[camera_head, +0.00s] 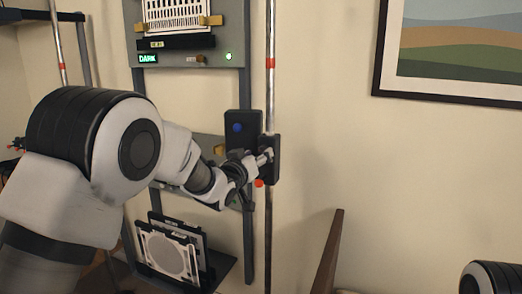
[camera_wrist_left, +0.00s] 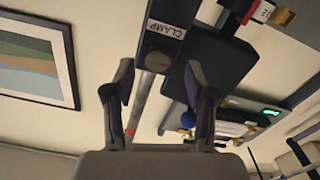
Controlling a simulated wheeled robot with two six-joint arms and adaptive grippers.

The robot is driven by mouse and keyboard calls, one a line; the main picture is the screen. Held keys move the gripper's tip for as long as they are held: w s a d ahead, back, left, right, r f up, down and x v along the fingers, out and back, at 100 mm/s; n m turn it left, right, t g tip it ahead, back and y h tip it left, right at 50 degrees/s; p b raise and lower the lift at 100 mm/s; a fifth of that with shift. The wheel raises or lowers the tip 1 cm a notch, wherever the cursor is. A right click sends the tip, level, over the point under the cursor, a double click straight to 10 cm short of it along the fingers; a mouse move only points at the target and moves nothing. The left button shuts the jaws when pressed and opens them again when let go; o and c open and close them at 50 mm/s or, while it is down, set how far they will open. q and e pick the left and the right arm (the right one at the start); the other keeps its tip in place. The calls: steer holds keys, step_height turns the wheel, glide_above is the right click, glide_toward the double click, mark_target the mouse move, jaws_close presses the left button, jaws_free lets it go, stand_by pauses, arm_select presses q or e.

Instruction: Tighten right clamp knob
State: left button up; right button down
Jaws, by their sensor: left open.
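The right clamp is a black block on the right metal pole, in the head view (camera_head: 274,160) and in the left wrist view (camera_wrist_left: 162,35), where a white "CLAMP" label shows. A round, dull reddish-grey knob (camera_wrist_left: 158,61) sits on its face. My left gripper (camera_head: 262,160) is at the clamp in the head view. In the left wrist view its two fingers (camera_wrist_left: 158,68) are spread, one on each side of the knob, with a gap visible. I cannot tell whether they touch it. The fingers cover part of the clamp in the head view. My right gripper is not visible.
A black box with a blue button (camera_head: 237,127) hangs just left of the clamp. Above is a panel with a green "DARK" display (camera_head: 148,58). A rack of flat plates (camera_head: 172,254) stands below.

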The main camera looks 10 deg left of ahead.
arm_select(q)
steer(key=shift+w+d+r, duration=0.1)
steer(key=shift+w+d, duration=0.05)
steer(key=shift+w, duration=0.75)
steer(key=shift+w+d+r, duration=0.15)
steer(key=shift+w, duration=0.1)
steer(key=shift+w, duration=0.1)
jaws_close()
